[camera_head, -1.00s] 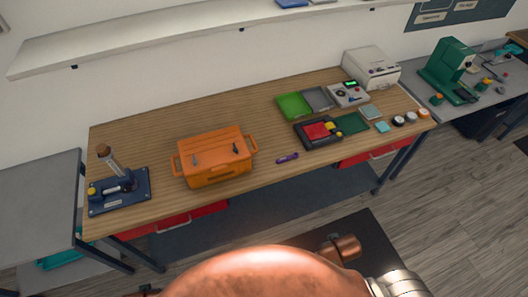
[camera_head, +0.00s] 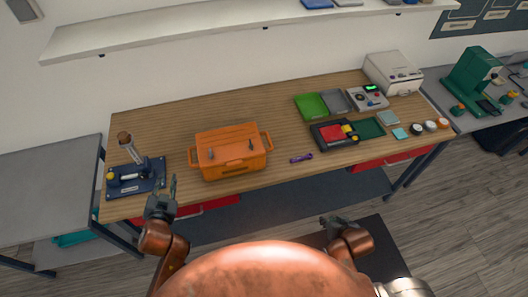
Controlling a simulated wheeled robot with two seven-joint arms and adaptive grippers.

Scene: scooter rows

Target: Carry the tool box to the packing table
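The orange tool box (camera_head: 232,155) stands upright on the wooden workbench (camera_head: 270,120), left of its middle. It has a handle at each end and two dark latches on its front. My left gripper (camera_head: 164,192) is at the bench's front edge, left of the tool box and apart from it. My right gripper (camera_head: 336,226) is lower, in front of the bench and to the right of the tool box. Neither visibly holds anything; their finger gaps are too small to judge. I cannot tell which surface is the packing table.
A blue fixture (camera_head: 136,180) stands left of the tool box. A purple tool (camera_head: 301,158), a green tray (camera_head: 311,106) and a red-and-black case (camera_head: 333,135) lie to its right. Grey tables adjoin both ends (camera_head: 50,190). A shelf (camera_head: 200,30) hangs above.

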